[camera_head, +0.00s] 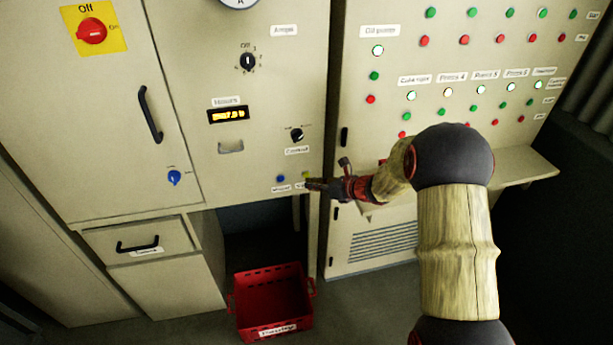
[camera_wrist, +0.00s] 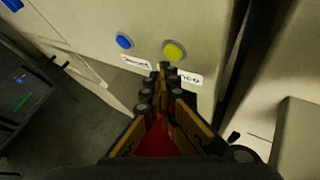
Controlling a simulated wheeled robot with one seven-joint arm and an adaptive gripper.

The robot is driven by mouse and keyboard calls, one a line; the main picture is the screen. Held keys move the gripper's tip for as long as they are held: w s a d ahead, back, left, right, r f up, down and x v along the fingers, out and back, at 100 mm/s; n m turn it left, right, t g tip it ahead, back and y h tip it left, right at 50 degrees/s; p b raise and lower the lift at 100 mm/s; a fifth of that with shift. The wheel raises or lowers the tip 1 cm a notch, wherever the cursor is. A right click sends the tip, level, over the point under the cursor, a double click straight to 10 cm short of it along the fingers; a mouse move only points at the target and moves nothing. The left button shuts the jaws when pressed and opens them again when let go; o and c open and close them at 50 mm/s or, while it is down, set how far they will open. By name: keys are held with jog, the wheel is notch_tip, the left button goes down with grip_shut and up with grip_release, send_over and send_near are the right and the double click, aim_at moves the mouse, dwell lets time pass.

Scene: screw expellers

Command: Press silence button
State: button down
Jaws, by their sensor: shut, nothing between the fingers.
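The yellow button (camera_head: 306,175) sits low on the middle cabinet panel, right of a blue button (camera_head: 281,179). In the wrist view the yellow button (camera_wrist: 173,50) shows just above my fingertips, and the white label below it (camera_wrist: 190,78) is partly hidden, with its end reading like "nce". My gripper (camera_head: 311,184) is shut and empty, pointing left at the panel. In the wrist view my gripper (camera_wrist: 166,68) has its tips overlapping the label, just below the yellow button. I cannot tell whether the tips touch the panel.
A red crate (camera_head: 272,302) stands on the floor below the panel. The right cabinet (camera_head: 372,150) carries many coloured buttons and lamps, with a ledge (camera_head: 525,167) under them. A rotary knob (camera_head: 297,135) sits above the yellow button. The gap under the middle panel is dark.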

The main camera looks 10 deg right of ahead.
jog(key=shift+w, duration=0.15)
dwell(0.4)
jog(key=shift+w, duration=0.25)
jog(key=shift+w, duration=0.45)
dwell(0.8)
jog(key=shift+s, duration=0.85)
jog(key=s, duration=0.5)
dwell(0.4)
dwell(0.7)
